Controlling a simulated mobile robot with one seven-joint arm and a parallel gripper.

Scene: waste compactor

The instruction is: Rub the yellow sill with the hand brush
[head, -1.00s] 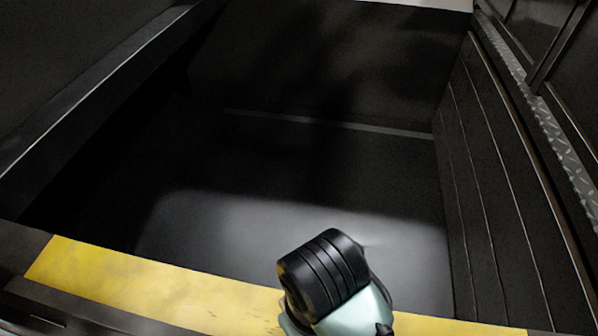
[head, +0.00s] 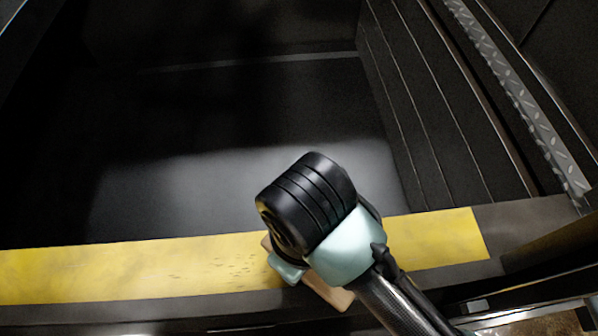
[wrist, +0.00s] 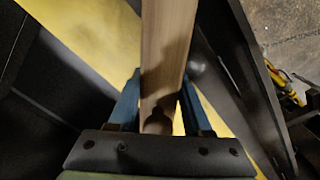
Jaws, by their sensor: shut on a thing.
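The yellow sill (head: 120,268) runs across the lower part of the head view, along the front edge of the dark compactor pit. Small dark specks mark it just left of my arm. In the wrist view the sill (wrist: 85,30) passes diagonally under my gripper. My gripper (wrist: 160,78) is shut on the wooden body of the hand brush (wrist: 168,40), with a blue finger on each side. In the head view the brush (head: 332,292) shows only in part beneath my wrist, over the sill. Its bristles are hidden, so I cannot tell whether they touch the sill.
The dark pit (head: 230,180) lies open behind the sill. A ribbed side wall (head: 420,110) and a diamond-plate strip (head: 520,105) stand on the right. In the wrist view, concrete floor (wrist: 285,30) and a yellow-and-red object (wrist: 288,90) show at the right.

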